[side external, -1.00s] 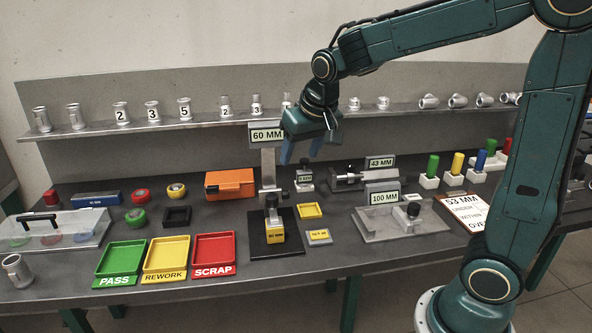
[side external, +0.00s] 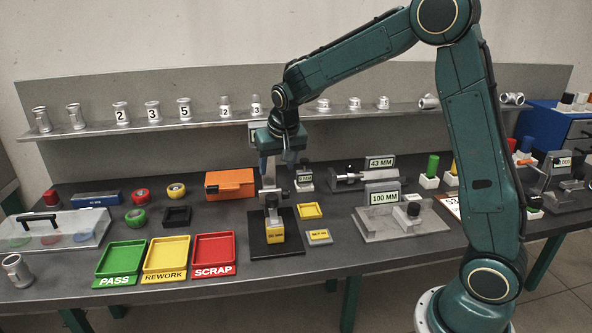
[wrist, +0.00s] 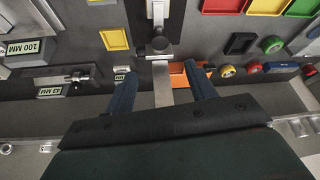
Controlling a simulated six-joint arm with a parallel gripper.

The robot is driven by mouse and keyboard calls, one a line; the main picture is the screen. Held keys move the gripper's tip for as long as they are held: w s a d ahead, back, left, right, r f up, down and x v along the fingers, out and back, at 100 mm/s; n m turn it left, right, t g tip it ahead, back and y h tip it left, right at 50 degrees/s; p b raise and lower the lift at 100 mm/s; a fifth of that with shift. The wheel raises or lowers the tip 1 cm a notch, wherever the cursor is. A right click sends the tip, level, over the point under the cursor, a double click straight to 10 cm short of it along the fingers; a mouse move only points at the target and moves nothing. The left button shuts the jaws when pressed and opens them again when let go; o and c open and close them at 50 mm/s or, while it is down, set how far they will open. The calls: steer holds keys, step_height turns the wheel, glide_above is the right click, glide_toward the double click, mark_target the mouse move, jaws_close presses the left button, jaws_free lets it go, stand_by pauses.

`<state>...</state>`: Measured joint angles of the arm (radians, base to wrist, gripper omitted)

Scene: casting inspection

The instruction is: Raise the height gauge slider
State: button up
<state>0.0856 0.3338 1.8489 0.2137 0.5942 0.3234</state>
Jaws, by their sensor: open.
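The height gauge stands on a black base plate (side external: 262,246) with an upright grey column (side external: 269,178). Its dark slider (side external: 272,199) sits low on the column, just above a yellow labelled block (side external: 275,237) at the base. My gripper (side external: 277,166) is open and empty at the upper part of the column, above the slider. In the wrist view my gripper (wrist: 159,68) has its two blue fingers on either side of the column (wrist: 162,86), apart from it, with the slider (wrist: 159,49) beyond the fingertips. The gauge's sign is mostly hidden behind my gripper.
An orange box (side external: 230,183) stands close left of the column. A 43 MM gauge (side external: 360,173) and a 100 MM fixture (side external: 400,224) are to the right. Green, yellow and red trays (side external: 213,254) lie front left. A shelf (side external: 190,120) with castings runs behind.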

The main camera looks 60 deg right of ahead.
mark_target(272, 197)
steer(key=x, duration=1.3)
steer(key=shift+f, duration=0.2)
